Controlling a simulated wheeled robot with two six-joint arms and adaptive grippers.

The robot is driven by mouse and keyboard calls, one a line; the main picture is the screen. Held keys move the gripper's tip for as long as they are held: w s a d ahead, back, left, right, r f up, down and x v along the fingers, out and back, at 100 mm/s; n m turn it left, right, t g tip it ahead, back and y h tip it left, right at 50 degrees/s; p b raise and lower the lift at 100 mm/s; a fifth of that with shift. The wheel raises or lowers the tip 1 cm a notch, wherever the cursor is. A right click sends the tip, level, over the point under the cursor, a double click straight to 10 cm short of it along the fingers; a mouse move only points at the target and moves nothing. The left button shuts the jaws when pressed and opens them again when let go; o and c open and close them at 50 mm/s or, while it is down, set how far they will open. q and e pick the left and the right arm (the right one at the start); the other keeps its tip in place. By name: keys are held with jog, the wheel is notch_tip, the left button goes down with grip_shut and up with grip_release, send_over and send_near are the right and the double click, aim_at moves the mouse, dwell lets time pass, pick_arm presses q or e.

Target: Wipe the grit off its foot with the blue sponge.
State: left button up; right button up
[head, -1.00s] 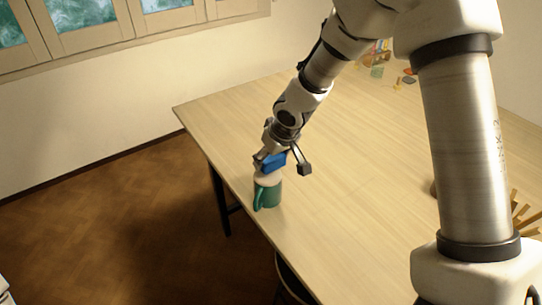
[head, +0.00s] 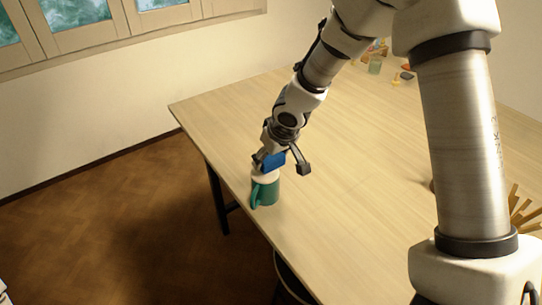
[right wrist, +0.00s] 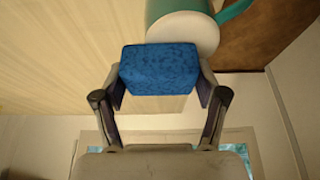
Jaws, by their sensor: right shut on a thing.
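A mug (head: 265,191), green below with a pale band at the top, stands on the table near its left edge, handle toward the front left. It seems upside down, its pale round foot (right wrist: 190,32) facing up. My right gripper (head: 277,163) is shut on the blue sponge (head: 273,161), just over the foot. In the right wrist view the sponge (right wrist: 160,70) sits between both fingers and overlaps the foot's near edge; I cannot tell whether they touch. No grit can be made out, and the sponge hides part of the foot.
The wooden table (head: 350,220) is clear around the mug, and its left edge is close by. A greenish cup (head: 375,66) and several small things stand at the far back. Wooden sticks (head: 522,210) stand at the right, partly behind my arm. A dark stool (head: 291,280) is at the front edge.

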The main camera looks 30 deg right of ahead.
notch_tip(320, 180, up, 2)
jog(key=shift+w+a+r+p, duration=0.1)
jog(key=shift+a+p, duration=0.05)
jog(key=shift+p, duration=0.25)
jog(key=shift+s+a+r+p, duration=0.1)
jog(key=shift+a+r+p, duration=0.15)
jog(key=shift+r+p, duration=0.35)
jog(key=shift+s+a+r+p, duration=0.1)
jog(key=shift+a+r+p, duration=0.1)
jog(key=shift+r+p, duration=0.35)
jog(key=shift+w+d+r+p, duration=0.1)
jog(key=shift+d+r+p, duration=0.1)
jog(key=shift+r+p, duration=0.35)
jog(key=shift+d+r+p, duration=0.15)
jog(key=shift+r+p, duration=0.3)
jog(key=shift+p, duration=0.1)
jog(key=shift+a+r+p, duration=0.1)
jog(key=shift+r+p, duration=0.5)
jog(key=shift+r, duration=0.05)
jog(key=shift+a+r, duration=0.1)
jog(key=shift+r, duration=0.05)
